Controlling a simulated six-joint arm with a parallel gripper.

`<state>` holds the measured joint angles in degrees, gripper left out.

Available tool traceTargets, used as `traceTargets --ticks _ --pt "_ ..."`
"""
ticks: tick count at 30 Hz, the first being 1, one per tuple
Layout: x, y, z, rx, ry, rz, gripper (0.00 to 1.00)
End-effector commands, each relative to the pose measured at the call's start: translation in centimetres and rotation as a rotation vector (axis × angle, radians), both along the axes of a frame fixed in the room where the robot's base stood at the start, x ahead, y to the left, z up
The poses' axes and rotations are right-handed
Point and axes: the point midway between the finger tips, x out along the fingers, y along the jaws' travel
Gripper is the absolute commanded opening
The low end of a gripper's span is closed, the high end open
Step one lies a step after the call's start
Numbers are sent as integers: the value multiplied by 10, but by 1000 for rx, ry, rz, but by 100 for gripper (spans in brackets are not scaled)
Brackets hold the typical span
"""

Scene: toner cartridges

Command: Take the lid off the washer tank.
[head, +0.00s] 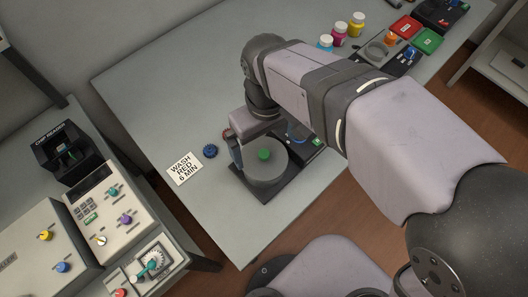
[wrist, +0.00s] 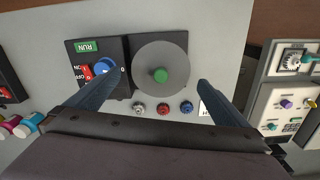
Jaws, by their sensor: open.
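The washer tank's round grey lid (wrist: 150,52) has a green knob (wrist: 160,75) and sits flat on the dark base. In the head view the lid (head: 262,174) and its green knob (head: 264,154) show partly below my arm. My gripper (wrist: 160,78) is open and empty, with one finger on each side of the green knob in the wrist view. The fingers look apart from the knob; their height above the lid is hard to tell. In the head view one finger shows left of the lid; the other is mostly hidden.
A control panel with a RUN label (wrist: 87,46) and a blue dial (wrist: 104,66) adjoins the tank. Small red (wrist: 163,107) and blue (wrist: 186,107) caps or knobs lie near it. A WASH RED 6 MIN card (head: 185,168) lies left. The table's front is clear.

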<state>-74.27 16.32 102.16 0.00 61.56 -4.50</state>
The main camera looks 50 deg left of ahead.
Motion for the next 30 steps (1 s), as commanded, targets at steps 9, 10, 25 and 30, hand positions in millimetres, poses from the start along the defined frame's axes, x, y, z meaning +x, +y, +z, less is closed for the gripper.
traceTargets --ticks 9,10,25,30 --pt "-2 4 -27 -5 1 0 100" --pt "-2 5 -30 -4 1 0 100" --pt "-1 5 -52 1 0 -1 95" --pt "-1 5 -51 1 0 -1 69"
